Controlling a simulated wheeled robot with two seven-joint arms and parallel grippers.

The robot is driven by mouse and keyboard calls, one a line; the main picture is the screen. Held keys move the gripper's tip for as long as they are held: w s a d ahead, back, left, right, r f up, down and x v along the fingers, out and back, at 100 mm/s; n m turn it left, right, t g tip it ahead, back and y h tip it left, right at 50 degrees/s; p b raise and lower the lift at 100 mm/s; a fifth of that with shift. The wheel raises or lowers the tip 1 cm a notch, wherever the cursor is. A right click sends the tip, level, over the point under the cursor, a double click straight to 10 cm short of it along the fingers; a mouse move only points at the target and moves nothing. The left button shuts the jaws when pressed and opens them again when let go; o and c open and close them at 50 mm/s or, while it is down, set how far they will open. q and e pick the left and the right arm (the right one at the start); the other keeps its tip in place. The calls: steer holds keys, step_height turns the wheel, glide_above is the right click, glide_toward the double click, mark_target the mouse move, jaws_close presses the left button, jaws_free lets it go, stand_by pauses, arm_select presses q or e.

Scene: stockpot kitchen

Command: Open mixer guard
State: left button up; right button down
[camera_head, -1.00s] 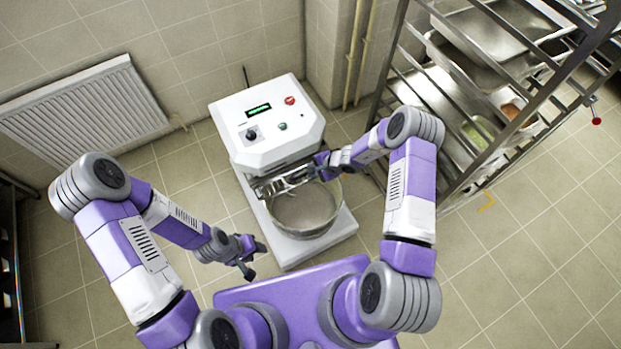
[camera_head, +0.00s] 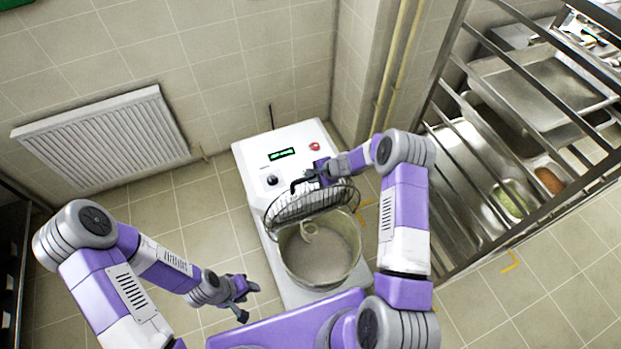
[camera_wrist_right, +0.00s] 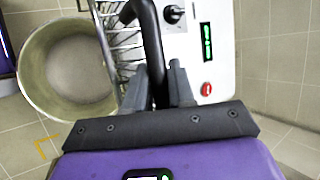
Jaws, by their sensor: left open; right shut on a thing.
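The white mixer (camera_head: 283,152) stands on the floor in the middle of the head view, with a display, a knob and a red button on its head. Its wire guard (camera_head: 305,203) is tilted up at the front of the head. Below it the metal bowl (camera_head: 322,252) is uncovered, with a pale hook in it. My right gripper (camera_head: 322,176) is at the guard's upper edge. In the right wrist view its fingers (camera_wrist_right: 160,85) are shut on the dark guard handle (camera_wrist_right: 150,38). My left gripper (camera_head: 240,292) is open and empty, left of the bowl and apart from the mixer.
A metal rack (camera_head: 455,150) with trays and food pans (camera_head: 510,198) stands at the right, near my right arm. A white radiator (camera_head: 103,137) hangs on the left wall. Tiled floor is clear between the radiator and the mixer.

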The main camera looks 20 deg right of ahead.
steer(key=shift+r, duration=0.1)
steer(key=c, duration=1.1)
jaws_free()
steer(key=shift+o, duration=0.2)
steer(key=v, duration=0.7)
steer(key=shift+d+r+b, duration=0.15)
steer(key=shift+d+b, duration=0.05)
steer(key=shift+b, duration=0.15)
steer(key=shift+s, duration=0.15)
steer(key=s+a+f+n+g+b, duration=0.1)
steer(key=s+a+f+n+b, duration=0.3)
steer(key=s+f, duration=0.3)
steer(key=s+a+f+n+g+b, duration=0.2)
steer(key=s+a+f+n+b, duration=0.3)
steer(key=s, duration=0.6)
steer(key=s+a+f+n+g+b, duration=0.2)
steer(key=s+a+f+n+b, duration=0.2)
steer(key=s+f, duration=0.5)
steer(key=shift+s+a+f+h+b, duration=0.4)
steer(key=shift+s+a+b, duration=0.1)
steer(key=shift+a, duration=0.35)
